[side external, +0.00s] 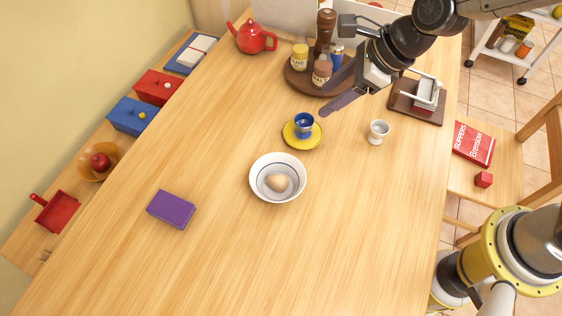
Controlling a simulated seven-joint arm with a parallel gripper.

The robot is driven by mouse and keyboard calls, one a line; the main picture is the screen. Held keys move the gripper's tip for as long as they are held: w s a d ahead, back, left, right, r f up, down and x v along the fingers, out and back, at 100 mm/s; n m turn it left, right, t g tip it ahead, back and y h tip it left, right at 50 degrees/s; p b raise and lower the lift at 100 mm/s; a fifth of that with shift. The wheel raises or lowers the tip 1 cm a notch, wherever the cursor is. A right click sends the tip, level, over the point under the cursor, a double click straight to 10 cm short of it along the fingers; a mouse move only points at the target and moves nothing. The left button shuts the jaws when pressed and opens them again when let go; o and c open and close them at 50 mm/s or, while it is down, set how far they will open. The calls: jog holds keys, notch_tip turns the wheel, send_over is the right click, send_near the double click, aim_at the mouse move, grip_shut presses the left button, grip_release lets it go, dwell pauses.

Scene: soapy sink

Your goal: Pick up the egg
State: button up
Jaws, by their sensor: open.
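The egg (279,183) is pale brown and lies inside a white bowl (257,188) with dark lines, in the middle of the wooden table. My gripper (331,102) is open and empty. It is above the table, up and to the right of the bowl, near the blue egg cup (303,124) on the yellow saucer (300,141). The gripper is clearly apart from the egg. No other view shows the egg more closely.
A round tray (292,83) with jars and a pepper mill stands just behind my gripper. A white cup (377,132) is right of the saucer. A purple book (171,209) lies left of the bowl. The table (270,260) is bare in front.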

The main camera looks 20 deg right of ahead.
jog(key=n+g, duration=0.1)
jog(key=g, duration=0.1)
send_near(281, 179)
jog(key=shift+h, duration=0.3)
jog(key=x, duration=0.4)
jog(key=shift+a+f, duration=0.15)
jog(key=shift+f, duration=0.15)
jog(key=shift+a+x, duration=0.2)
jog(key=shift+x, duration=2.45)
jog(key=shift+r, duration=0.1)
grip_shut()
